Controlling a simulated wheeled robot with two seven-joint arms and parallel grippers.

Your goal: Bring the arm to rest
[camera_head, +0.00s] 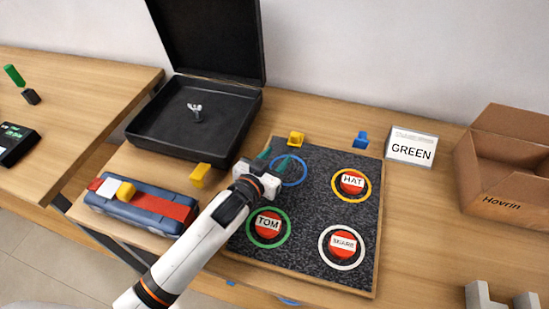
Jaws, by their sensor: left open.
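My left arm (190,254) comes in from the bottom left and reaches over the table. My left gripper (271,159) is open, with nothing seen between its fingers. It is over the left back part of the dark mesh mat (315,212), beside the blue ring (289,171). The gripper and wrist hide part of the blue ring and the mat's left edge. I cannot tell how high the fingers are above the mat.
The mat bears red buttons in yellow (337,190), green (251,231) and white rings (322,246). A blue-red case (140,208), yellow block (200,175), open black case (150,128), GREEN sign (412,149) and cardboard box (497,178) surround it.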

